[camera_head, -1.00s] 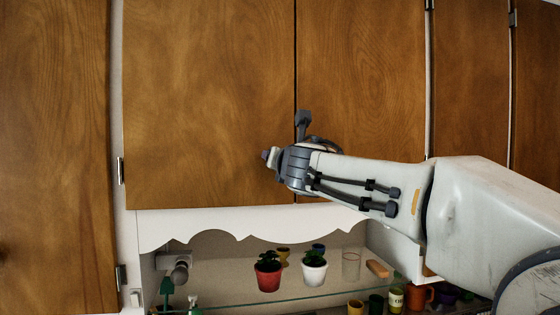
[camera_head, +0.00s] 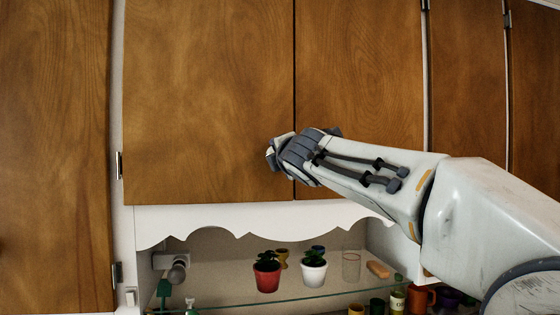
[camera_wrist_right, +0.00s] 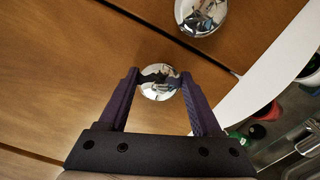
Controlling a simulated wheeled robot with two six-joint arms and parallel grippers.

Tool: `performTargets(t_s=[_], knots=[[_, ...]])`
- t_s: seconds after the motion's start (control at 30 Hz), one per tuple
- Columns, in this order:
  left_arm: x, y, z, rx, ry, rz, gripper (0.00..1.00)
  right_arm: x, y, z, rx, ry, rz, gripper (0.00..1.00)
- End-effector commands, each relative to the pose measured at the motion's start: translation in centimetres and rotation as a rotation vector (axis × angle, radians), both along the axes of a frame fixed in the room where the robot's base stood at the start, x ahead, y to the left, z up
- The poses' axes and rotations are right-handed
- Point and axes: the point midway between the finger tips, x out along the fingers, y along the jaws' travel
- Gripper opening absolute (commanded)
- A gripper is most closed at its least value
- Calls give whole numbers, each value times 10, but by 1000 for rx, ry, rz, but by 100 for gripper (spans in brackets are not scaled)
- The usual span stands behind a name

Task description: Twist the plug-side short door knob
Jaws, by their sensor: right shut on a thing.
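A round chrome knob (camera_wrist_right: 160,90) sits on a short wooden door, between the two dark fingers of my right gripper (camera_wrist_right: 159,80) in the right wrist view. The fingers are shut on the knob from both sides. In the head view my right gripper (camera_head: 275,156) is at the lower right of the left short door (camera_head: 205,95), just left of the gap between doors, and hides the knob. A second chrome knob (camera_wrist_right: 201,16) is on the neighbouring short door (camera_head: 360,80), across the gap. My left gripper is not in view.
A white scalloped valance (camera_head: 210,219) runs below the doors. Under it, a glass shelf holds a red pot (camera_head: 267,277), a white pot (camera_head: 313,275) and a clear glass (camera_head: 351,266). A plug (camera_head: 178,271) is in the wall at the left.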

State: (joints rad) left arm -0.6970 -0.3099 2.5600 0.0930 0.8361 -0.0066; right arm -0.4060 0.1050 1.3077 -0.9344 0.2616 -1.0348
Motion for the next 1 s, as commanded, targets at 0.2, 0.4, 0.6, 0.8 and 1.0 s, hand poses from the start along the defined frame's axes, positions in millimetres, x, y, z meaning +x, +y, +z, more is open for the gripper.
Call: performTargets(t_s=[0.2, 0.4, 0.6, 0.8, 1.0], knots=[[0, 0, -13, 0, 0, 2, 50, 0, -1, -4, 202, 40, -1, 10], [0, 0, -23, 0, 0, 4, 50, 1, 0, -5, 387, 78, -1, 10], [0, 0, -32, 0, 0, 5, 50, 0, -1, -6, 556, 111, -1, 10], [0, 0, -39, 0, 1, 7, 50, 0, 0, -6, 691, 139, -2, 10], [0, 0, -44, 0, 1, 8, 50, 1, 0, -6, 778, 156, -2, 10]])
